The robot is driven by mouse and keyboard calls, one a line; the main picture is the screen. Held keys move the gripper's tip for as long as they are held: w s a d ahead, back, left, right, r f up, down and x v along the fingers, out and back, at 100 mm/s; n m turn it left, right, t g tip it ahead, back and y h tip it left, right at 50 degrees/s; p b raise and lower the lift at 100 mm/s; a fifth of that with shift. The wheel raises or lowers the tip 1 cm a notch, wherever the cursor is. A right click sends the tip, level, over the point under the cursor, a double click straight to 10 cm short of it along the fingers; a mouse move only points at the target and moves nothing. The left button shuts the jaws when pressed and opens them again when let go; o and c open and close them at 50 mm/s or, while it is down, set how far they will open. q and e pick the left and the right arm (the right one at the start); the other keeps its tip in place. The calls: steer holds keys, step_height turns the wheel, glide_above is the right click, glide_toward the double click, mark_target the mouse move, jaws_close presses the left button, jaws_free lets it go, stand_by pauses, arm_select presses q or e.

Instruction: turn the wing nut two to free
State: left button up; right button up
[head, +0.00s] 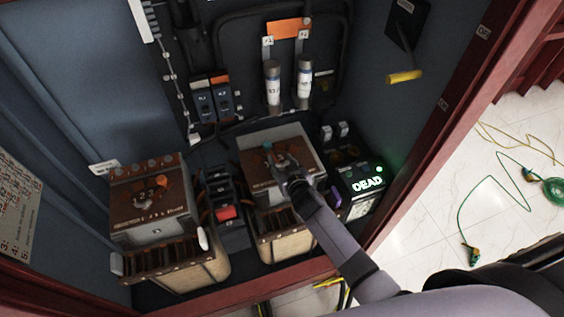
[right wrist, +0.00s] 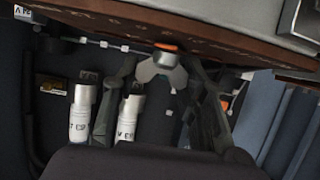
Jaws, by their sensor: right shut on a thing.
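The right transformer unit (head: 262,186) has a brown top plate in the head view. My right gripper (head: 280,166) reaches down over this plate from the lower right. In the right wrist view, a pale metal wing nut (right wrist: 161,68) with an orange cap sits between the fingertips of my right gripper (right wrist: 163,76). The gripper is shut on it. In the head view the gripper mostly hides this nut. The left transformer unit (head: 150,215) has an orange-brown fitting (head: 161,181) on its top plate. My left gripper is not in view.
A black box with a lit "DEAD" display (head: 368,184) stands close right of the right unit. Two white-grey cylinders (head: 272,88) (head: 304,82) stand upright behind it. A red-fronted block (head: 228,212) sits between the units. The red cabinet frame (head: 432,125) bounds the right side.

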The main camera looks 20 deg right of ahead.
steer(key=c, duration=0.4)
steer(key=shift+c, duration=0.2)
